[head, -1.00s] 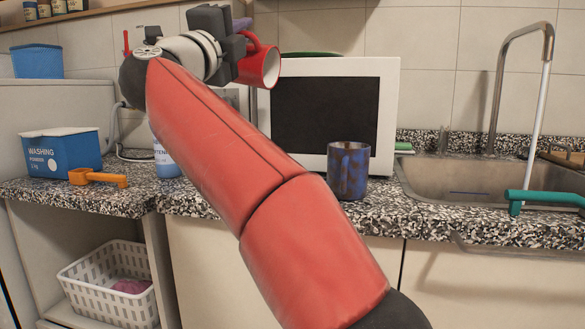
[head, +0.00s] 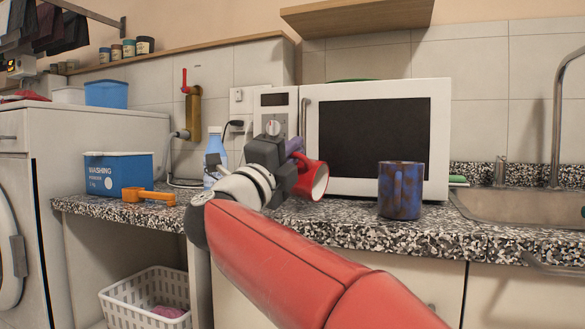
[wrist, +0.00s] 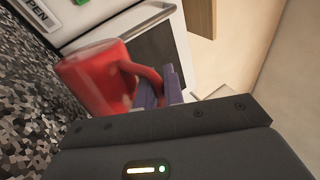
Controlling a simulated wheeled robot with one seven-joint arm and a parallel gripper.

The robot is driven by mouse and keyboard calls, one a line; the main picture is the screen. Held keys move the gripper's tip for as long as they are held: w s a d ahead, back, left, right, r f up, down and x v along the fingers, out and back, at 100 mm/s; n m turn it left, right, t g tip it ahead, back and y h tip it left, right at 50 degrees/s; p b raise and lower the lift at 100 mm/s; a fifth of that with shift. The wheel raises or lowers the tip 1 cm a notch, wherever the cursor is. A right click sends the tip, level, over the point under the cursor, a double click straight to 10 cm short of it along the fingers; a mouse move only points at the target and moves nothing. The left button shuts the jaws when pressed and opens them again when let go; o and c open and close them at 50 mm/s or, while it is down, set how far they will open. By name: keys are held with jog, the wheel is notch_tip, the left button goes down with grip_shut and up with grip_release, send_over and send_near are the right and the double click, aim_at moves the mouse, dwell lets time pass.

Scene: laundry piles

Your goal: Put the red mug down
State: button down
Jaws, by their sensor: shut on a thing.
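The red mug (head: 314,180) is held by my gripper (head: 296,160) in front of the microwave in the head view. It lies tilted on its side, its open mouth facing right and towards the camera. In the wrist view the red mug (wrist: 97,78) shows with its handle between the purple fingers of my gripper (wrist: 160,88). The speckled countertop (head: 340,232) lies below the mug. I cannot tell whether the mug touches it.
A blue and brown mug (head: 400,190) stands on the counter to the right. The white microwave (head: 440,140) is behind. A blue washing powder box (head: 120,172), an orange scoop (head: 148,195) and a blue bottle (head: 215,155) are left. The sink (head: 500,208) is far right.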

jog(key=shift+f, duration=0.85)
jog(key=c, duration=1.5)
grip_release()
jog(key=b+v, duration=0.1)
jog(key=v, duration=1.1)
jog(key=o, duration=1.5)
